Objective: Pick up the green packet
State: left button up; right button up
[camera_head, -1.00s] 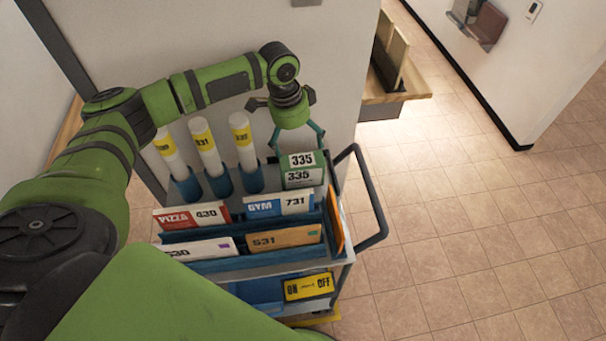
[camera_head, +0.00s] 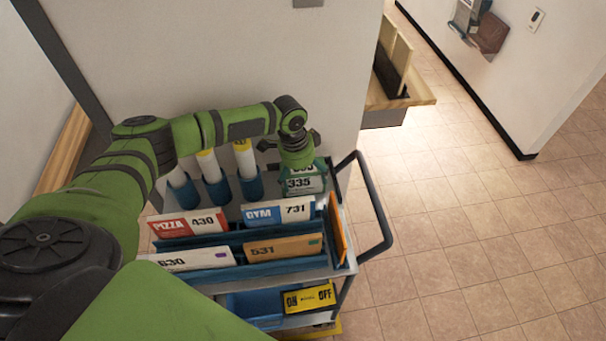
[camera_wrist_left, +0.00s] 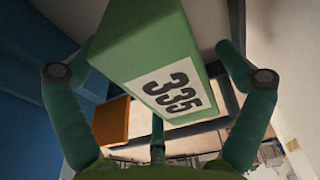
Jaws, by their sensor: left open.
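The green packet (camera_head: 306,182) with a white 335 label stands at the back right of the cart's top. My left gripper is right above it in the head view, and the wrist hides part of the packet's top. In the left wrist view, the packet (camera_wrist_left: 150,50) lies between the spread fingers of my left gripper (camera_wrist_left: 150,85). The fingers are open, one on each side, with a visible gap to the packet on the right. My right gripper is not in view.
The cart (camera_head: 342,262) holds envelopes in blue slots, including a GYM 731 envelope (camera_head: 278,214) just in front of the packet. Blue tube holders (camera_head: 251,186) stand to its left. A dark cart handle (camera_head: 385,225) is at the right. Open tiled floor (camera_head: 470,250) lies beyond.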

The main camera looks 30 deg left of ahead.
pick_arm(q)
jog(key=shift+f, duration=0.25)
jog(key=c, duration=1.4)
